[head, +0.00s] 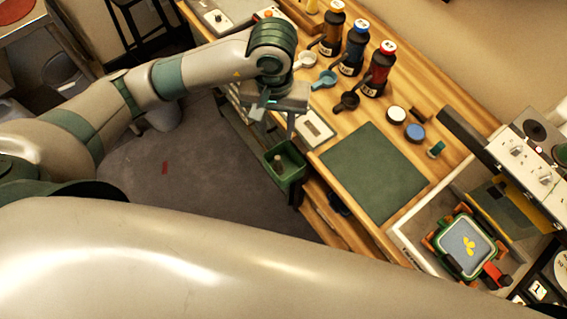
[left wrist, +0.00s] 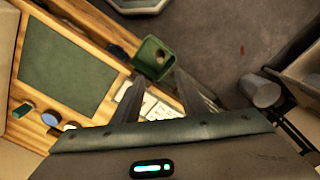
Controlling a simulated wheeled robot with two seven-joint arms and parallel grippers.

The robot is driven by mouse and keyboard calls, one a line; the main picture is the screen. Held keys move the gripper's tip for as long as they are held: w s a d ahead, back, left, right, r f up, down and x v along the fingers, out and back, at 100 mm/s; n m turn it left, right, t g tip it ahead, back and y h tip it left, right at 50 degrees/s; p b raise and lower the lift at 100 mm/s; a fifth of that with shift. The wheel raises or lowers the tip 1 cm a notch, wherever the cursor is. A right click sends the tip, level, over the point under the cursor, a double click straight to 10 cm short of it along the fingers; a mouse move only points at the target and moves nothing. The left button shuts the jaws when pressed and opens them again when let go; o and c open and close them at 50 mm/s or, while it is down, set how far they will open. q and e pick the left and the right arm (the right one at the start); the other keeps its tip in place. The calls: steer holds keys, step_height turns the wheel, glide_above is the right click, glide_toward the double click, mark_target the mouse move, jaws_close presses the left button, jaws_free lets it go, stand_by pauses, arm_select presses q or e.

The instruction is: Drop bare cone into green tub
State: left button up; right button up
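The green tub (head: 285,176) hangs at the table's front edge, and it also shows in the left wrist view (left wrist: 146,66). A small pale, upright piece (head: 279,162) is inside it and looks like the bare cone; in the left wrist view it is a small light spot (left wrist: 160,53). My left gripper (head: 275,122) is above the tub, near the table edge. Its two fingers are spread with nothing between them, and the fingers also show apart in the left wrist view (left wrist: 158,92). My right gripper is out of both views.
A green mat (head: 374,171) lies on the wooden table. Behind it stand several dark bottles (head: 377,70) with small cups before them. A white tray (head: 408,252) and a machine (head: 520,155) are at the right. A grey bin (left wrist: 262,91) stands on the floor.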

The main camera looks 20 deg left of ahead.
arm_select(q)
step_height(320, 180, up, 8)
steer(key=b, duration=0.1)
stand_by(0.4)
stand_by(0.9)
